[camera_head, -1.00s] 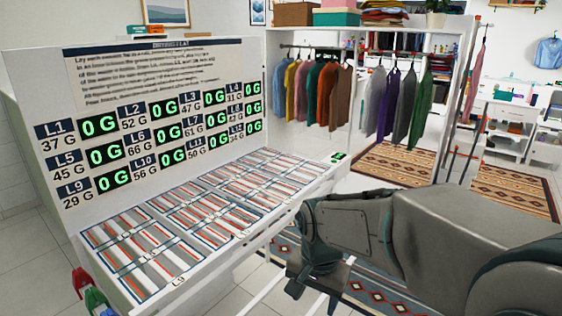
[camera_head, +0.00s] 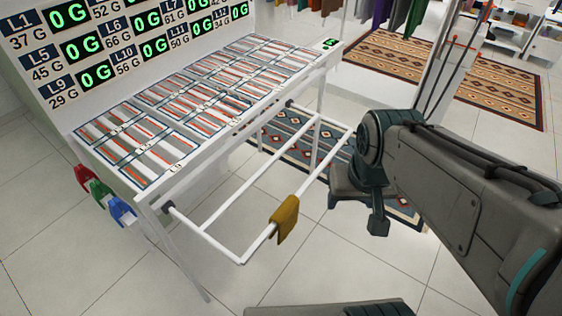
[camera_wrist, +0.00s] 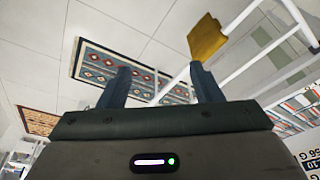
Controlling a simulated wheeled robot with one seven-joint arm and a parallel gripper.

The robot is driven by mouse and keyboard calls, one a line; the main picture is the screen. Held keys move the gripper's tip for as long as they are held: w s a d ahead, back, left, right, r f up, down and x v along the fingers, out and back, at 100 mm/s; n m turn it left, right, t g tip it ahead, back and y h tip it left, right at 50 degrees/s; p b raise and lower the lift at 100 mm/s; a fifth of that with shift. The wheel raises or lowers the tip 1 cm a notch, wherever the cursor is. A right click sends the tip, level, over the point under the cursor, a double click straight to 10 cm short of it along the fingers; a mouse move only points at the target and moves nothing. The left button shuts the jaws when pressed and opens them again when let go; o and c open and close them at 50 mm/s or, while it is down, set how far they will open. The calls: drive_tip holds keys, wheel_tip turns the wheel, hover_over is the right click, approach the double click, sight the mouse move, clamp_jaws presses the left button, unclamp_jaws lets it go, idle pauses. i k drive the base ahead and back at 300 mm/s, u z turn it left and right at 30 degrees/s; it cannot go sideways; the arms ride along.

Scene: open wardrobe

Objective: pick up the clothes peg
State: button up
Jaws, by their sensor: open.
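My gripper (camera_wrist: 160,70) is open, its two dark fingers wide apart with nothing between them in the wrist view. In the head view my gripper (camera_head: 360,214) hangs over the floor to the right of the white rail frame. I cannot make out a clothes peg for certain in any view. Red (camera_head: 82,177), green (camera_head: 99,190) and blue (camera_head: 122,211) items hang at the near left side of the white table; they are too small to identify. A mustard cloth (camera_head: 285,219) hangs over the rail's outer bar and also shows in the wrist view (camera_wrist: 206,38).
The white pull-out rail frame (camera_head: 206,238) juts from the table (camera_head: 262,113) at low height. Striped labelled panels cover the tabletop beneath a board of green readouts (camera_head: 96,76). A patterned rug (camera_head: 290,138) lies beyond the rail. The tiled floor in front is clear.

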sight(100, 190)
drive_tip(key=u, duration=3.1)
drive_tip(key=i, duration=0.85)
